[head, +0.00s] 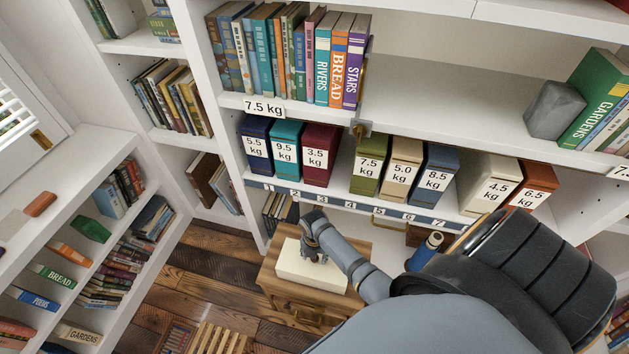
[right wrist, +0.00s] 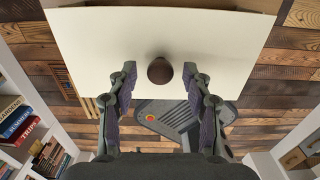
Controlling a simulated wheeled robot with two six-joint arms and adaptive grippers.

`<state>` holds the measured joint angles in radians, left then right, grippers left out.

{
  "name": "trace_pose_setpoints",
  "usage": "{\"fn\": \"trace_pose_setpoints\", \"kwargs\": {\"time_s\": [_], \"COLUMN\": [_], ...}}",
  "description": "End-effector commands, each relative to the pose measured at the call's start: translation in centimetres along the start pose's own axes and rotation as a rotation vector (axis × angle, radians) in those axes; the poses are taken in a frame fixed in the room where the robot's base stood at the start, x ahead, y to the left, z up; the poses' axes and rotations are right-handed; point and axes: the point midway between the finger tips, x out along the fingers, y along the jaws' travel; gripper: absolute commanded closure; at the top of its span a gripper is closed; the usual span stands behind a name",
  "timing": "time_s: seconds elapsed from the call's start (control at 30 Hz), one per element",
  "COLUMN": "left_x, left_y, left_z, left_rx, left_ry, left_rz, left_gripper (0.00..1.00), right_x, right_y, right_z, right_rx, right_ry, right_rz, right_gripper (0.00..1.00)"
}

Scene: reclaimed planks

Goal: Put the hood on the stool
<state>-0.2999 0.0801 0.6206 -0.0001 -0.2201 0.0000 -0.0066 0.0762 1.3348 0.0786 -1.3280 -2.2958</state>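The hood appears to be a cream, flat-topped cover (head: 296,265) lying on a small wooden cabinet (head: 268,284) with a drawer. In the right wrist view the hood (right wrist: 100,45) shows a round dark brown knob (right wrist: 160,70) in its middle. My right gripper (head: 316,256) is over the hood. In the right wrist view the gripper (right wrist: 160,72) is open, with one finger on each side of the knob and visible gaps to both. A slatted wooden top (head: 215,340), possibly the stool, shows at the bottom edge of the head view. My left gripper is not in view.
White shelves hold books (head: 285,55) and labelled weight boxes (head: 320,150) behind the cabinet. A low white bookcase (head: 75,230) stands at the left. A blue cylinder (head: 425,250) is right of the cabinet. Plank floor (head: 205,262) is open between bookcase and cabinet.

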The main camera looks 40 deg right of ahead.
Motion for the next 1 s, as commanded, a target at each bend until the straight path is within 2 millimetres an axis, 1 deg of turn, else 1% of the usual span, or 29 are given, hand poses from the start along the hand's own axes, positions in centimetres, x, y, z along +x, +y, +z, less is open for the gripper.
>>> {"fn": "trace_pose_setpoints", "kwargs": {"time_s": [0.23, 0.33, 0.47, 0.6, 0.73, 0.8, 0.9, 1.0], "left_x": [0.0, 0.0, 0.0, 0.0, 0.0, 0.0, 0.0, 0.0], "left_y": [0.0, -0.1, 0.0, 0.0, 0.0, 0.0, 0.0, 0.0], "left_z": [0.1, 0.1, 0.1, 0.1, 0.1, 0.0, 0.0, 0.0], "left_rx": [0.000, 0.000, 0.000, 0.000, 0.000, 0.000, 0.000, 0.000], "left_ry": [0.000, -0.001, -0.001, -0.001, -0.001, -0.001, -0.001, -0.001], "left_rz": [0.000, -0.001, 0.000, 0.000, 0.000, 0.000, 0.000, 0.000], "left_gripper": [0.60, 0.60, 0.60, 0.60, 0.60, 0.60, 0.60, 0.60], "right_x": [0.0, -0.6, -3.1, -6.7, -9.5, -10.6, -11.6, -12.0], "right_y": [0.0, 0.0, 0.0, 0.0, 0.0, 0.1, 0.0, 0.0], "right_z": [0.0, 0.0, 0.1, 0.1, 0.0, 0.1, 0.0, 0.0], "right_rx": [0.000, 0.000, 0.000, -0.001, -0.001, 0.000, 0.000, 0.000], "right_ry": [0.001, -0.001, -0.003, -0.005, -0.002, -0.002, -0.001, 0.000], "right_rz": [-0.001, 0.001, 0.002, 0.002, 0.002, 0.002, 0.001, -0.001], "right_gripper": [0.48, 0.48, 0.48, 0.48, 0.48, 0.48, 0.48, 0.48]}}
